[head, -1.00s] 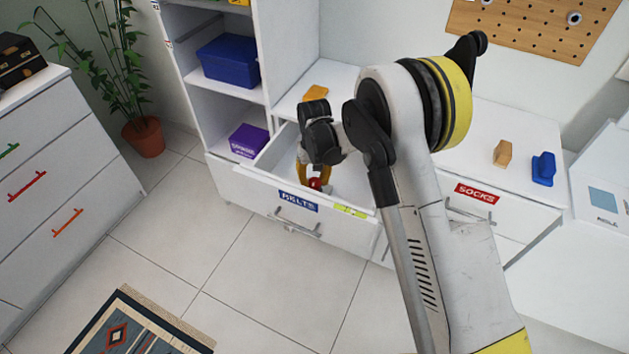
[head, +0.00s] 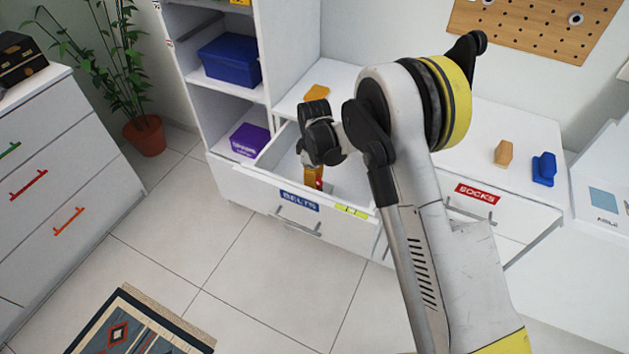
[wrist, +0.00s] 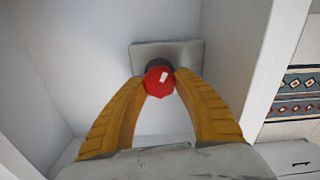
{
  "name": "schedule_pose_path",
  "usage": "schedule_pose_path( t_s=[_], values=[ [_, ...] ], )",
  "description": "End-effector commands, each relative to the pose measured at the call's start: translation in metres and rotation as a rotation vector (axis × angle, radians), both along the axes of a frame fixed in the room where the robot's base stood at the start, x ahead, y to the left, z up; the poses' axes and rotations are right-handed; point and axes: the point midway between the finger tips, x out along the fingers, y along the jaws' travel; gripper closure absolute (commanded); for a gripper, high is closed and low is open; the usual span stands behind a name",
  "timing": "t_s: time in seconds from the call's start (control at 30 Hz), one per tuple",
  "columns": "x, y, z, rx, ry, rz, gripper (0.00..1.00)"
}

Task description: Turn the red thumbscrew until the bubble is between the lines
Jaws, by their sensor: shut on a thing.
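The red thumbscrew (wrist: 158,82) has a faceted head with a small white mark, in front of a grey block (wrist: 190,52) inside the open drawer. My gripper (wrist: 160,76) has its two yellow fingers closed on either side of it. In the head view my gripper (head: 314,178) reaches down into the drawer, and a bit of the red thumbscrew (head: 320,184) shows beside the fingers. The yellow-green level vial (head: 352,211) lies on the drawer's front edge, right of the BELTS label. Its bubble is too small to place against the lines.
The open BELTS drawer (head: 270,208) has walls close around my gripper. The SOCKS drawer (head: 476,194) is to the right. A tan block (head: 503,153) and a blue block (head: 543,168) stand farther right.

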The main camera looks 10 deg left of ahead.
Motion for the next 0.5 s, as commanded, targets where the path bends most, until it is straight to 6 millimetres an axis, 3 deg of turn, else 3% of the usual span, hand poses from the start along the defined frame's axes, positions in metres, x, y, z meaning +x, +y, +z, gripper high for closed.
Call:
schedule_pose_path(
  t_s=[0.5],
  values=[
    [-0.0012, -0.0004, -0.0004, -0.001, 0.000, 0.368, 0.95]
  ],
)
